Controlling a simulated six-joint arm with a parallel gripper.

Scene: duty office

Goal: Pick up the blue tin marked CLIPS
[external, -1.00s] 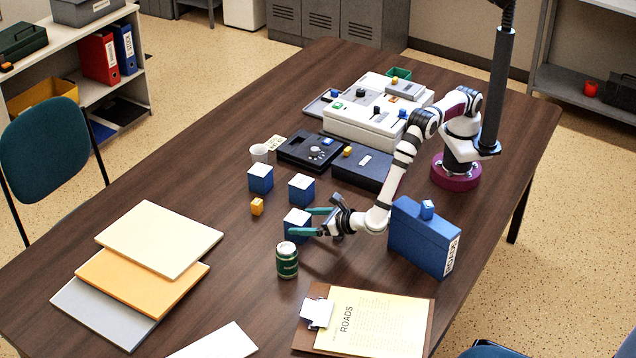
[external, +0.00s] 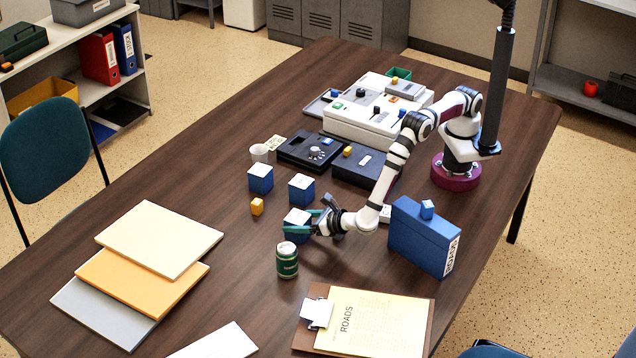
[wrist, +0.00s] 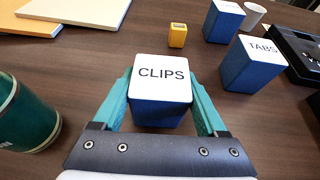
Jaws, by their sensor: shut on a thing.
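The blue tin marked CLIPS (wrist: 160,108) has a white lid with black letters and stands upright between my teal fingers in the wrist view. In the external view the tin (external: 294,222) is partly covered by a finger. My gripper (external: 300,222) is shut on the tin, one finger on each side; it also shows in the wrist view (wrist: 161,100). The tin appears to be at table level. A similar blue tin marked TABS (wrist: 250,65) stands to its right in the wrist view, and another blue tin (wrist: 222,22) stands farther back.
A green can (external: 287,261) stands close to the gripper, in front. A blue ROADS box (external: 420,240) is right of my arm, and a clipboard (external: 366,322) is in front. Left of the can is bare table.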

